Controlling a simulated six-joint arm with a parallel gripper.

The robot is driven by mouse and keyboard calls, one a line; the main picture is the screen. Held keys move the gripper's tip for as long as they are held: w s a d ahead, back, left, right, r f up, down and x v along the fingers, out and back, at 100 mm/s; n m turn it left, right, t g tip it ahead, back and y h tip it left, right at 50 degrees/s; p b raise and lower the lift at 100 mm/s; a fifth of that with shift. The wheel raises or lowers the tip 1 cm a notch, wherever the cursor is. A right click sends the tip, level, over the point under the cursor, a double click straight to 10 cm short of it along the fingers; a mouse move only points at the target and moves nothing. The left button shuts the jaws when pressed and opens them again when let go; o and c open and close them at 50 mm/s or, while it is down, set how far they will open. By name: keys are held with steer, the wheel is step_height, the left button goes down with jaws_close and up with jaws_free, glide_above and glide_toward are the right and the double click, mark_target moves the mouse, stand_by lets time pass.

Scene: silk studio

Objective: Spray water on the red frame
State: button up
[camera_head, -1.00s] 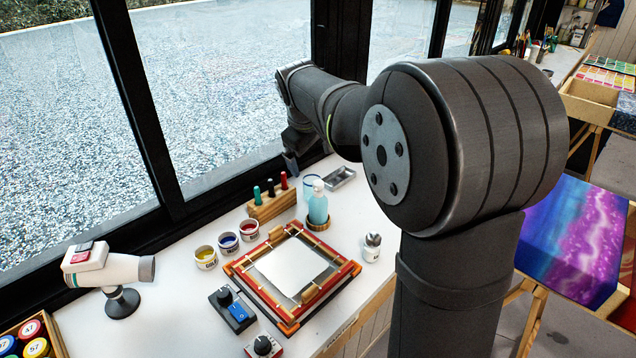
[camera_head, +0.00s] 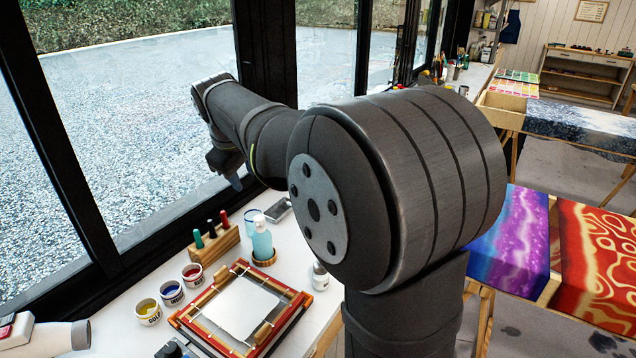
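The red frame (camera_head: 291,318) lies flat on the white table, with a white sheet stretched inside it. A teal bottle (camera_head: 262,243) with a pale top stands upright in a round wooden holder behind the frame; I take it for the water sprayer. My gripper (camera_head: 236,182) hangs above and to the left of the bottle in the picture, near the window, and is apart from it. It is small and dark, so I cannot tell whether its fingers are open or shut. I see nothing held in it.
Yellow, blue and red paint pots (camera_head: 171,292) stand left of the frame. A metal tray (camera_head: 278,209) lies behind the teal bottle. A small white jar (camera_head: 320,279) stands right of the frame. A white dryer-like device (camera_head: 50,337) is at bottom left.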

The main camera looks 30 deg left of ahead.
steer(key=shift+w+d+f+g, duration=0.25)
steer(key=shift+f+g, duration=0.15)
steer(key=shift+f, duration=0.1)
jaws_close()
steer(key=w+d+f+g+y, duration=0.3)
steer(key=w+y, duration=0.3)
steer(key=shift+d, duration=0.3)
